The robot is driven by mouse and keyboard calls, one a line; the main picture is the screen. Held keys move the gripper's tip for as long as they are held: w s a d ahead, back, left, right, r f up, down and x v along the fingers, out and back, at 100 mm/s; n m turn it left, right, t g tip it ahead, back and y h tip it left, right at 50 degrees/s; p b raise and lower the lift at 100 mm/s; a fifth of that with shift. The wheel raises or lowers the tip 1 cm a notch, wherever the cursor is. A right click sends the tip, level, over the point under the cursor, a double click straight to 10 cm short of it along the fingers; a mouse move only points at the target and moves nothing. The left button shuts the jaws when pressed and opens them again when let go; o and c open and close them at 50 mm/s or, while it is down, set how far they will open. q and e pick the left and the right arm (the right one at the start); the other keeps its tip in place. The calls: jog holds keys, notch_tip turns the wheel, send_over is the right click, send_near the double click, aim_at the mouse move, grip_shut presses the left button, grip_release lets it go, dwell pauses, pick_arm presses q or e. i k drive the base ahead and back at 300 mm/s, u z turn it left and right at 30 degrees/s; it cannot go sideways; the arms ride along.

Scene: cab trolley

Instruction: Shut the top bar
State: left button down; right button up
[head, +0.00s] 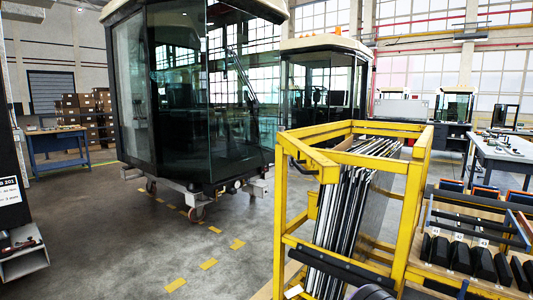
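The yellow trolley frame (412,215) stands right of centre and holds several upright panes (345,215). A thick yellow bar (308,152) at its top left, which looks like the top bar, slants from the left post toward me. It carries a black handle (298,166). Its near end (328,174) appears free of the right post, so the bar looks swung open, though overlapping bars make this hard to judge. A black padded lower bar (340,264) crosses the trolley's front. Neither of my grippers can be made out.
A rack with black blocks (460,256) stands close on the trolley's right. A large glass cab (190,95) on a wheeled base is behind left, and a second cab (325,80) is farther back. The floor (130,250) left of the trolley is clear.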

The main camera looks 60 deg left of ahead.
aim_at(326, 171)
jog(key=u, duration=2.9)
jog(key=i, duration=0.35)
jog(key=z, duration=0.8)
